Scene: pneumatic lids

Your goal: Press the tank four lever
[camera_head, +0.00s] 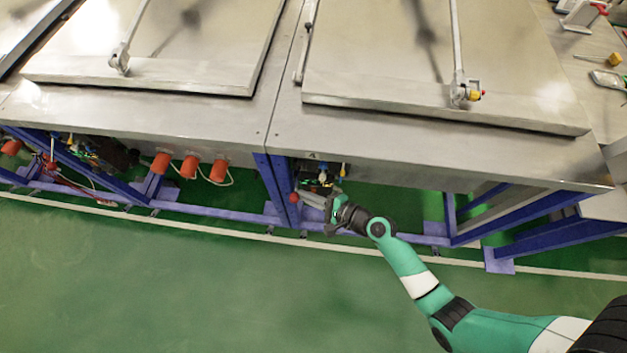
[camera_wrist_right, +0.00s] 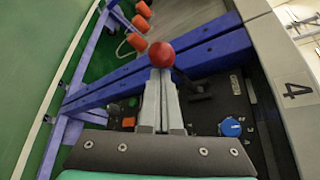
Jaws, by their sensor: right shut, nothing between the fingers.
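The tank four lever shows its red ball knob (camera_wrist_right: 161,54) in the right wrist view, right at the tips of my right gripper (camera_wrist_right: 160,74). In the head view the red knob (camera_head: 294,198) is small, beside the blue leg under the tank's front edge. My right gripper (camera_head: 307,199) reaches it from the right, with its fingers shut together and nothing between them. Whether the tips touch the knob I cannot tell. A label with the number 4 (camera_wrist_right: 297,88) is on the tank's edge. My left gripper is not in view.
A dark control panel with a blue knob (camera_wrist_right: 230,127) lies right of the fingers in the wrist view. Blue frame beams (camera_wrist_right: 205,55) run close behind the red knob. Orange cups (camera_head: 190,167) hang under the left tank. The green floor (camera_head: 150,290) in front is clear.

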